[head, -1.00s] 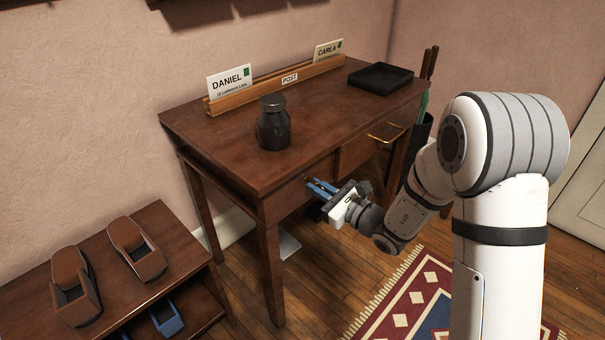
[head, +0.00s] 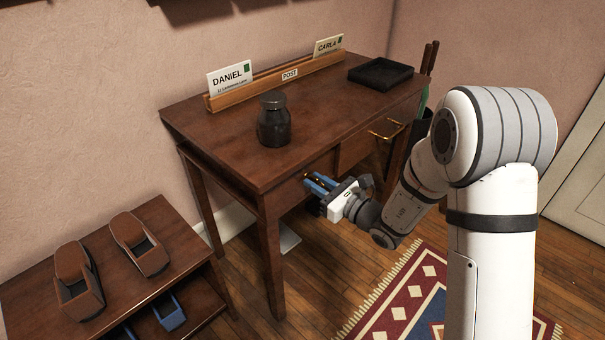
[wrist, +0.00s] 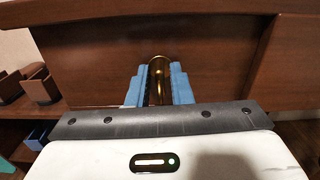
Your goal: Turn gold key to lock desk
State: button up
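The wooden desk (head: 225,150) stands against the wall. The gold key (wrist: 158,68) shows in the wrist view at the desk's front panel, between the blue fingers of my gripper (wrist: 159,85). The fingers sit close on both sides of it and appear shut on it. In the head view my gripper (head: 318,183) is at the desk's front, left of the drawer with the gold handle (head: 387,133). The key is mostly hidden there by the fingers. Its exact turn angle is hard to tell.
On the desk are a dark jar (head: 273,125), a wooden post rack (head: 270,86) with two name cards, and a black tray (head: 380,75). A low shelf (head: 185,240) with brown and blue holders stands at left. A patterned rug (head: 405,305) lies on the floor.

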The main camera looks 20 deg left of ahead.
jog(key=o, duration=0.6)
jog(key=shift+d, duration=0.1)
jog(key=p+v, duration=0.2)
jog(key=v, duration=0.6)
jog(key=s+d+r+n+g+h+p, duration=0.25)
jog(key=s+r+n+g+p, duration=0.35)
jog(key=r, duration=0.4)
jog(key=s+d+r+n+g+h+p, duration=0.2)
jog(key=s+d+r+n+g+p, duration=0.1)
jog(key=s+r+n+p, duration=0.55)
jog(key=s+d+r+n+t+h+p, duration=0.1)
jog(key=d+r+n+h+p, duration=0.1)
jog(key=d+r+h+p, duration=0.2)
jog(key=s+d+r+n+t+h+p, duration=0.1)
jog(key=d+r+n+t+h+p, duration=0.1)
jog(key=d+r, duration=0.5)
jog(key=s+d+r+n+t+h+p, duration=0.1)
jog(key=d+r+n+h+p, duration=0.2)
jog(key=d+r+h+p, duration=0.3)
jog(key=shift+s+d+t, duration=0.2)
jog(key=shift+d, duration=0.9)
jog(key=shift+s+d+t, duration=0.2)
jog(key=shift+d, duration=0.95)
